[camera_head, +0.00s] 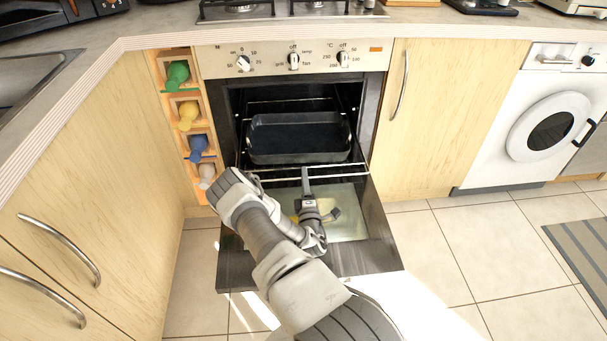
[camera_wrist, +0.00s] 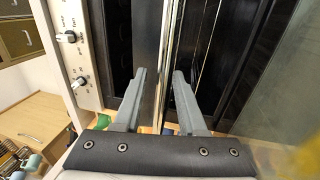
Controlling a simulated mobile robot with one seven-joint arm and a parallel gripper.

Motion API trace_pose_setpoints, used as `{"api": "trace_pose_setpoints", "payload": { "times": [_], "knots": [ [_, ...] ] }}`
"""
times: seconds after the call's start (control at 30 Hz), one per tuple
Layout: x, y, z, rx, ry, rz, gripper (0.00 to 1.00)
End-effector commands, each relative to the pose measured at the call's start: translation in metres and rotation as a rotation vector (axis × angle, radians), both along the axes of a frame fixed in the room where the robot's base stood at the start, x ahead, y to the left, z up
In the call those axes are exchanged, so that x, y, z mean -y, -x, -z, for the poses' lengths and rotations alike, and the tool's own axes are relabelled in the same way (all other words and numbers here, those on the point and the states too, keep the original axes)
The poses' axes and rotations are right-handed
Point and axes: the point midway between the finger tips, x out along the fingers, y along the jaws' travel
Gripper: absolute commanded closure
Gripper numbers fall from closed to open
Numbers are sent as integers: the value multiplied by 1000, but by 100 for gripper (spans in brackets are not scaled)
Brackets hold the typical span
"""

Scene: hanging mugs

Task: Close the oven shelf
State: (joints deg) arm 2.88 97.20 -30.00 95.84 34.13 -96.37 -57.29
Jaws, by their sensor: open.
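The oven (camera_head: 290,85) stands under the counter with its door (camera_head: 345,262) folded down open. A wire oven shelf (camera_head: 342,166) sticks out of the oven over the open door, its thin front bar in front of the cavity. My gripper (camera_head: 305,175) is at the middle of that front bar. It also shows in the wrist view (camera_wrist: 160,74), where its two fingers are open, with thin metal bars running between them. I cannot tell whether either finger touches a bar.
A dark baking tray (camera_head: 300,158) sits inside the oven, behind my gripper. A bottle rack (camera_head: 187,125) stands left of the oven and a wooden cabinet door (camera_head: 440,125) right of it. A washing machine (camera_head: 520,120) is farther right.

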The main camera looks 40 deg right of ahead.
Motion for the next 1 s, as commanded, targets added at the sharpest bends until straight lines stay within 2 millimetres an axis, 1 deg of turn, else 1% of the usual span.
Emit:
{"api": "trace_pose_setpoints", "payload": {
  "times": [0.43,0.57,0.6,0.67,1.0],
  "knots": [
    [0,1,-1,0,0,0,60],
    [0,1,-1,0,0,0,83],
    [0,1,-1,0,0,0,90],
    [0,1,-1,1,1,0,100],
    [0,1,-1,1,1,0,100]
  ]
}}
